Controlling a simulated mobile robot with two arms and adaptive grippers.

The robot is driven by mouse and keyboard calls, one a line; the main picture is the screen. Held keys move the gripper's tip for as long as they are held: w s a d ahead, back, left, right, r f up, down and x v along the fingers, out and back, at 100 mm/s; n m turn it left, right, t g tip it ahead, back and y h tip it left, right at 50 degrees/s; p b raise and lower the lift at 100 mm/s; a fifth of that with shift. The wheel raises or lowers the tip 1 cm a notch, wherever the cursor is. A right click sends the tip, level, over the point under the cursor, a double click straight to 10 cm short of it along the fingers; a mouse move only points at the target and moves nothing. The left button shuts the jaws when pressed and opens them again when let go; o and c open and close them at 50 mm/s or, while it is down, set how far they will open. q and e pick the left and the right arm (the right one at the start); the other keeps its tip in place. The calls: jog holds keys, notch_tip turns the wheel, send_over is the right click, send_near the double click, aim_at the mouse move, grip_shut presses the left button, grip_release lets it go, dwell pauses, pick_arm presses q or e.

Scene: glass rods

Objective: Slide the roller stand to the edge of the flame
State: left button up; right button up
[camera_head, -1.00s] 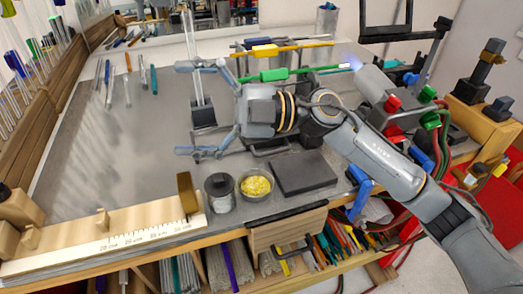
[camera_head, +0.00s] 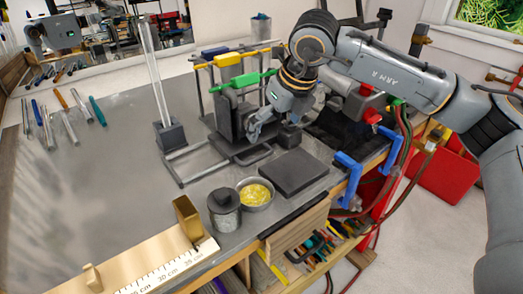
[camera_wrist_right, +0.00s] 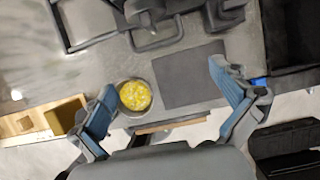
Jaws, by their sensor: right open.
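The roller stand (camera_head: 236,118) appears to be the dark upright piece with a flat base and metal rails, standing mid-bench. Rods with yellow and green grips lie across its top. In the right wrist view its rails (camera_wrist_right: 66,25) and a looped handle (camera_wrist_right: 155,38) show at the top. My right gripper (camera_head: 262,128) points down close to the stand's right side; I cannot tell whether it touches. In the wrist view its fingers (camera_wrist_right: 162,78) are wide apart with nothing held. The flame is hidden; the torch is mostly behind my right arm.
A dark flat plate (camera_head: 293,172), a dish of yellow bits (camera_head: 256,193) and a lidded jar (camera_head: 224,210) stand in front. A glass rod rises from a dark block (camera_head: 169,137). Blue clamps (camera_head: 347,168) sit at the right edge.

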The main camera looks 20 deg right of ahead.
aim_at(259, 157)
jog(key=p+x, duration=0.2)
jog(key=x, duration=0.8)
jog(key=shift+a+f, duration=0.15)
jog(key=shift+a, duration=0.05)
